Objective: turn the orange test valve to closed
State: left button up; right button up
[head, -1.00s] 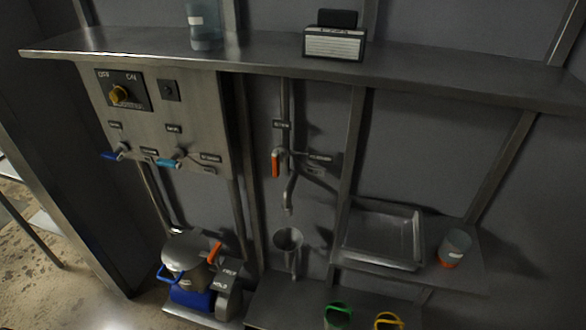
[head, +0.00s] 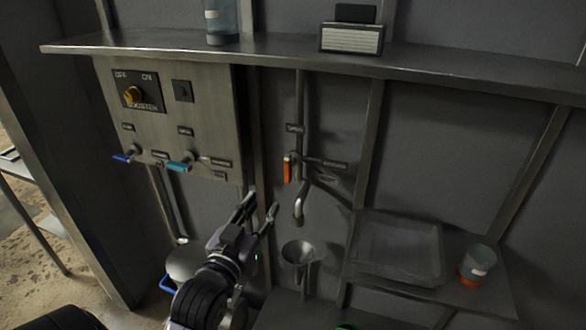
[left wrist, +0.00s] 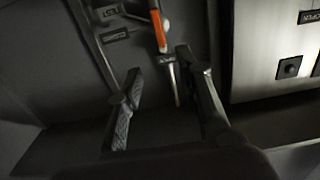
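The orange test valve handle (head: 287,167) hangs vertically beside its pipe on the back wall, above a bent spout (head: 299,208). Small label plates sit above it and to its right. My left gripper (head: 261,203) is below and to the left of the handle in the head view, with its two fingers apart and nothing between them. In the left wrist view the orange handle (left wrist: 158,30) shows at the top, beyond the open fingers (left wrist: 160,92). The handle and fingers look apart. My right gripper is not in view.
A long shelf (head: 420,75) runs above. A funnel (head: 298,253), a tray (head: 395,280) and a cup (head: 478,265) are below and right.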

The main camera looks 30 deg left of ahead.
aim_at(286, 169)
pick_arm(q)
jog(key=p+x, duration=0.2)
jog(key=x, duration=1.4)
jog(key=shift+w, duration=0.35)
grip_shut()
